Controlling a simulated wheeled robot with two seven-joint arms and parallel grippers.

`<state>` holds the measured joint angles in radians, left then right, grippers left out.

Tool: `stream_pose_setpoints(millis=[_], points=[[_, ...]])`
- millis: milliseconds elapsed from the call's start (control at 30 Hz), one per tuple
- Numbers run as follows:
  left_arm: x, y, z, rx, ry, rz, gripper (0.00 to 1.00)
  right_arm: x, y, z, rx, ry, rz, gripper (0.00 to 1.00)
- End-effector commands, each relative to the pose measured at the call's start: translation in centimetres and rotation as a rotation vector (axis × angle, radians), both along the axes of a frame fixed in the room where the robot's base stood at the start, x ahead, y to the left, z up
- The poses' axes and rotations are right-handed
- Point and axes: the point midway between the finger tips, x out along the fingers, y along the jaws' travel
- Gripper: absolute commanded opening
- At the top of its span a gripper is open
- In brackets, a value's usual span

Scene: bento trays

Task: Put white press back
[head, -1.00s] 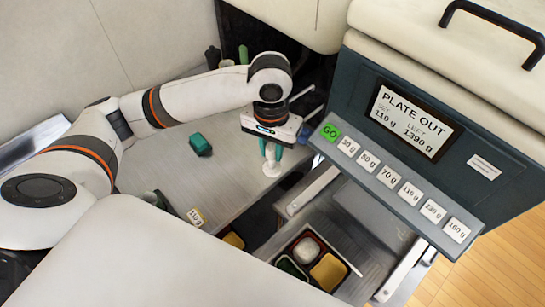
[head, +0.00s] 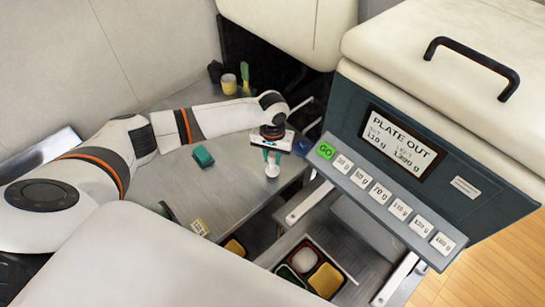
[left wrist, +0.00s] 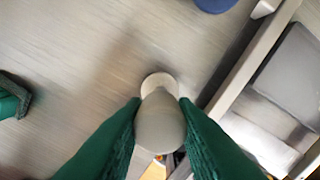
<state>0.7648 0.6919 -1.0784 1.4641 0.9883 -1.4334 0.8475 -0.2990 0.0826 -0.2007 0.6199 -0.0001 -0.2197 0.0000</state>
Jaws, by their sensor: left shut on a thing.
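The white press (head: 272,169) has a rounded knob on top and a round base. My left gripper (head: 272,153) is shut on it, above the grey counter (head: 225,180). In the left wrist view the green fingers grip the knob of the press (left wrist: 160,122) from both sides, with its round base below. I cannot tell whether the base touches the counter. My right gripper is not in view.
A dark blue item (head: 303,146) is just right of the gripper. The machine with buttons (head: 380,192) stands at right. Below it, a bento tray (head: 286,272) holds white and yellow food. A yellow cup (head: 229,84) stands at the back.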

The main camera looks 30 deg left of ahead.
Motion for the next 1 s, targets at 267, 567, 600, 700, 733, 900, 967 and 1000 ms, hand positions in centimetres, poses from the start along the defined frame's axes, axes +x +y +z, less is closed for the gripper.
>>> stream_pose_setpoints(millis=[267,567,600,700,733,900,967,1000], points=[[0.0,0.0,-1.5,0.0,-0.002,-0.001,0.0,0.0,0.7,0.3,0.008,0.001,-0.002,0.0],[0.0,0.0,-1.8,0.0,-0.001,0.0,0.33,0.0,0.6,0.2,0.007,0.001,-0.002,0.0],[0.0,0.0,-1.8,0.0,0.0,0.0,0.4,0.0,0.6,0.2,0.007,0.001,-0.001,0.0],[0.0,0.0,-1.8,0.0,-0.001,0.0,0.47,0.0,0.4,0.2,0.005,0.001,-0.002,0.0],[0.0,0.0,-1.8,0.0,-0.001,0.0,0.47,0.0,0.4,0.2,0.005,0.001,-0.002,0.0],[0.0,0.0,-1.8,0.0,-0.001,0.0,0.47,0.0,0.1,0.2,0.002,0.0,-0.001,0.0],[0.0,0.0,-1.6,0.0,-0.002,-0.001,0.47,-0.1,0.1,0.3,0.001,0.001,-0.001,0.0],[0.1,0.0,-1.3,0.001,-0.003,-0.001,0.47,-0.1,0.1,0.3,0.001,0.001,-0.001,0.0]])
